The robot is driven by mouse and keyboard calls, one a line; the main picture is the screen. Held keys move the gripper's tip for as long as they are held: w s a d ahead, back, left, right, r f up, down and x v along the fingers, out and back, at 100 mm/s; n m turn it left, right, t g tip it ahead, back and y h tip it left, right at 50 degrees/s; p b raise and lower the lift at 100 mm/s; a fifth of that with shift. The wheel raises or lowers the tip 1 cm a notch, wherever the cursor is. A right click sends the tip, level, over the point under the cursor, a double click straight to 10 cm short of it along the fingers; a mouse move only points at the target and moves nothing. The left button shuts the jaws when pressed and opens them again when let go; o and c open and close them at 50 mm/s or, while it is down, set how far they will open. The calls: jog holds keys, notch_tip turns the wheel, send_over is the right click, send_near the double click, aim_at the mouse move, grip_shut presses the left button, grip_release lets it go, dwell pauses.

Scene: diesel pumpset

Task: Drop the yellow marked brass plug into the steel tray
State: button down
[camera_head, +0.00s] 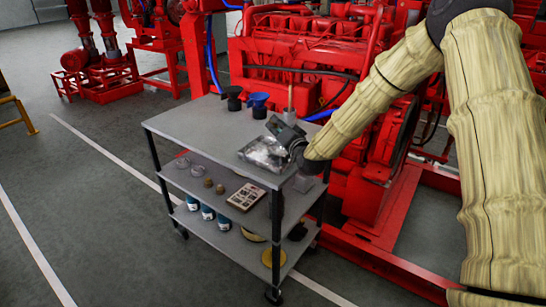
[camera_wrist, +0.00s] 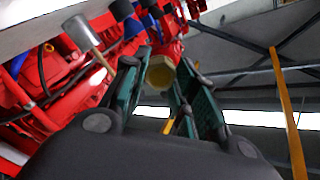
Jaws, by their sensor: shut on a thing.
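My gripper (camera_head: 284,130) is above the right part of the shiny steel tray (camera_head: 254,158) on the trolley's top shelf. In the wrist view, the two dark green-padded fingers of my gripper (camera_wrist: 160,78) are shut on a brass hexagonal plug (camera_wrist: 162,74) at their tips. I cannot make out a yellow mark on the plug. In the head view the plug is hidden or too small to tell. The tray's right side is partly covered by my gripper and wrist. The tray cannot be made out in the wrist view.
A black funnel-like item (camera_head: 232,97) and a blue one (camera_head: 257,103) stand at the top shelf's back edge. The middle shelf holds rings, two brass pieces (camera_head: 208,183) and a box (camera_head: 246,195). The red engine (camera_head: 300,50) stands close behind. The top shelf's left part is clear.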

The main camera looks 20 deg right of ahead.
jog(key=shift+f+b, duration=1)
jog(key=shift+f, duration=1.3)
jog(key=c, duration=1.1)
grip_release()
jog(key=shift+o, duration=0.2)
jog(key=s+d, duration=0.1)
jog(key=s, duration=1.1)
jog(key=shift+d, duration=0.3)
jog(key=shift+w, duration=0.1)
